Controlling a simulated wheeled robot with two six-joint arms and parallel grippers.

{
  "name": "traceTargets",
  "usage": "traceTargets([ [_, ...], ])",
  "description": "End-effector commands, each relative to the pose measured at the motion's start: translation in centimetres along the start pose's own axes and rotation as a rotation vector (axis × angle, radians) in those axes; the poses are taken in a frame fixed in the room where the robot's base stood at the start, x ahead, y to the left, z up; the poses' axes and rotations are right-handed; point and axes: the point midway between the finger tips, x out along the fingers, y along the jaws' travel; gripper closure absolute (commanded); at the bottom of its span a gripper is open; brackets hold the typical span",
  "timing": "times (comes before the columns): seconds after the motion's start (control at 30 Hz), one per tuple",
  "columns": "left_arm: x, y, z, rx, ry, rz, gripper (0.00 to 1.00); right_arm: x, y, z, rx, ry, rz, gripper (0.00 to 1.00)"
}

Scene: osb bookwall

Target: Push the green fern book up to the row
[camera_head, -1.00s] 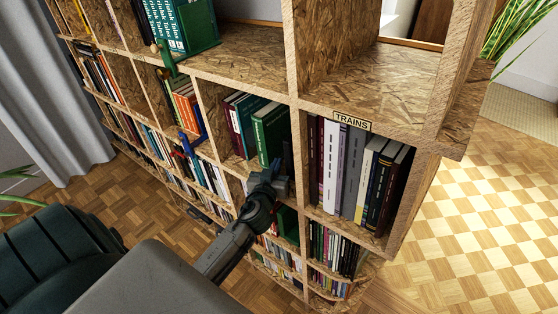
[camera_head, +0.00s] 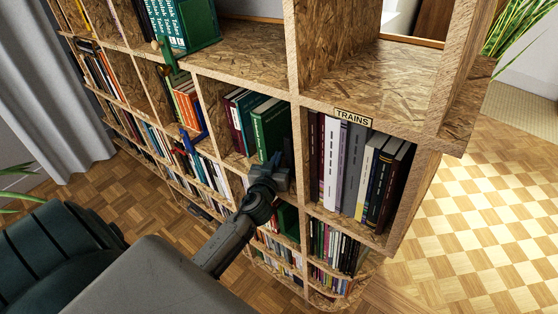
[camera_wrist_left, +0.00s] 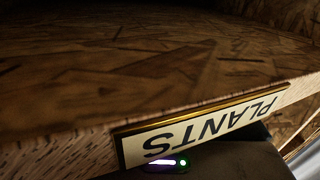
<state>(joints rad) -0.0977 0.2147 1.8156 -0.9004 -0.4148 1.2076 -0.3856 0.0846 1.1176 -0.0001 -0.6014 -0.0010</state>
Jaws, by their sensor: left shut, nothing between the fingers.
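The green book (camera_head: 269,128) stands in a shelf compartment left of the TRAINS section, at the right end of a short row (camera_head: 238,118) of dark red and green books. I cannot make out a fern on it. My left gripper (camera_head: 277,163) is shut and empty, at the front of that compartment by the book's lower right part. I cannot tell whether it touches the book. The left wrist view shows shelf board and an upside-down PLANTS label (camera_wrist_left: 205,130) close up, but no book. My right gripper is not in view.
A wooden upright (camera_head: 299,160) divides this compartment from the TRAINS books (camera_head: 352,175) on the right. A shelf board (camera_head: 245,78) lies above. More filled compartments are to the left and below. Checkered floor (camera_head: 470,220) is open at the right.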

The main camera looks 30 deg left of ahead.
Motion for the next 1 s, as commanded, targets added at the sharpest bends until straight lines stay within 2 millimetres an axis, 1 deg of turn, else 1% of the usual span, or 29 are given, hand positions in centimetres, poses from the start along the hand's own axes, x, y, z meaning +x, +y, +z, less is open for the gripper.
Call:
traceTargets([
  [1.0,1.2,-2.9,0.1,0.0,0.0,-0.001,1.0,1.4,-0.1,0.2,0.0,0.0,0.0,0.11],
])
